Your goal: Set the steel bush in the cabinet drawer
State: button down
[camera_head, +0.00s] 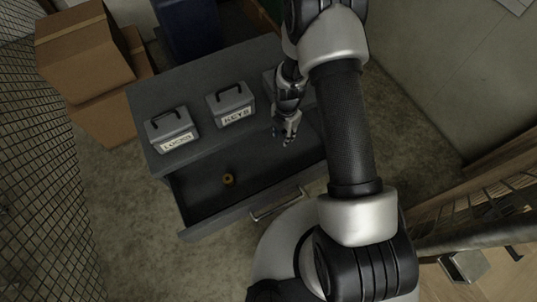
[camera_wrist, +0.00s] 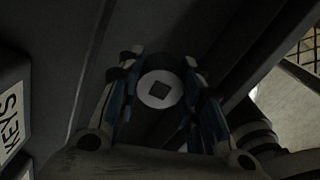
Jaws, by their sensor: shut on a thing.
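The steel bush (camera_wrist: 145,93) is between the fingers of my gripper (camera_head: 286,137) in the wrist view. Its pale round end face has a dark square hole. My gripper is shut on it, with a blue-padded finger on each side. In the head view my gripper is over the right part of the open cabinet drawer (camera_head: 205,205), near the cabinet's front edge; the bush is hard to make out there. I cannot tell the bush's height above the drawer floor. The grey cabinet (camera_head: 190,92) stands behind the drawer.
A small brass-coloured ring (camera_head: 229,179) lies in the drawer. A locks box (camera_head: 171,131) and a keys box (camera_head: 231,104) stand on the cabinet top. Cardboard boxes (camera_head: 85,55) are at the upper left, beside a mesh wall (camera_head: 40,160). The drawer handle (camera_head: 279,204) faces me.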

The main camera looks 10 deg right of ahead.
aim_at(281, 158)
notch_tip(281, 158, down, 17)
jog(key=b, duration=0.4)
jog(key=shift+f, duration=0.2)
jog(key=c, duration=1.1)
grip_release()
jog(key=shift+r, duration=0.15)
